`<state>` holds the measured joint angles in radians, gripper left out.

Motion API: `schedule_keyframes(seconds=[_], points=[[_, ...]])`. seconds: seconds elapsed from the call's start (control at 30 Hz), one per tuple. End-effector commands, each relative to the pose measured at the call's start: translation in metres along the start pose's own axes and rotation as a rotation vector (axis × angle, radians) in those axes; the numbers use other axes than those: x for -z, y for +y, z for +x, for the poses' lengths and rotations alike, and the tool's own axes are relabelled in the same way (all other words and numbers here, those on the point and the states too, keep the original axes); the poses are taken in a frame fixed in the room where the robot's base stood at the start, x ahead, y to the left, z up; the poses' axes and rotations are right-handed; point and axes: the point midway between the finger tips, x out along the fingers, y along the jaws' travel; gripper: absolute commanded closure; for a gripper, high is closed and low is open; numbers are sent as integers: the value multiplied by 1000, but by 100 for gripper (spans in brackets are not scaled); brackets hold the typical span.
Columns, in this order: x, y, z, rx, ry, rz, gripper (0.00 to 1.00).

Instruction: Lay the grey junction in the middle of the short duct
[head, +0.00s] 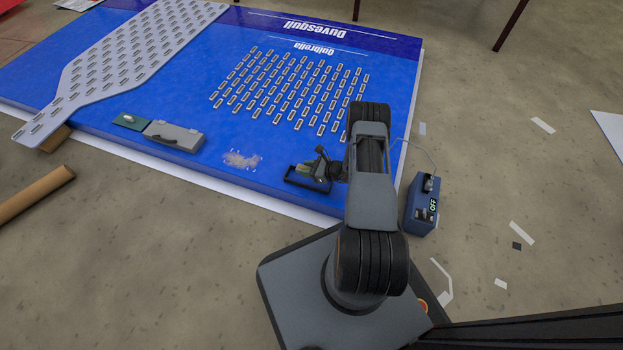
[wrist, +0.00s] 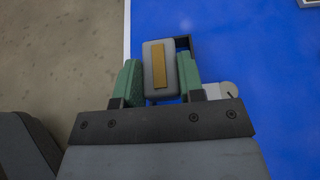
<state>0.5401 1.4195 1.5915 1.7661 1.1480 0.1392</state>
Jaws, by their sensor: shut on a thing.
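The grey junction (wrist: 148,60), a grey block with a tan strip on top, sits between the green finger pads of my gripper (wrist: 160,72) in the wrist view. The gripper is shut on it. A dark wall of the short duct (wrist: 184,42) shows past its far right corner. In the head view, the duct (head: 312,184) is a dark, open-topped tray near the blue panel's front right edge, and my gripper (head: 318,168) is over it. The junction and fingers hide much of the duct. I cannot tell whether the junction touches its floor.
The blue panel (head: 200,180) carries rows of small modules (head: 290,90), a grey case (head: 173,135), a green box (head: 130,121) and a pale debris patch (head: 241,160). A blue supply box reading OFF (head: 422,205) stands right of my arm. A cardboard tube (head: 35,193) lies left.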

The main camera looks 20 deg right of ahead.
Motion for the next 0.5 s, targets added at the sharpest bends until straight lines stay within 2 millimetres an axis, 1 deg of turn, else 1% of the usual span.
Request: schedule_keyframes(seconds=[0.03, 0.3, 0.4, 0.5], points=[[7, -2, 0, 0, -1, -1, 88], [17, -5, -3, 0, 0, -1, 88], [28, -8, -5, 0, 0, 0, 88], [42, -7, 2, -2, 0, 0, 88]])
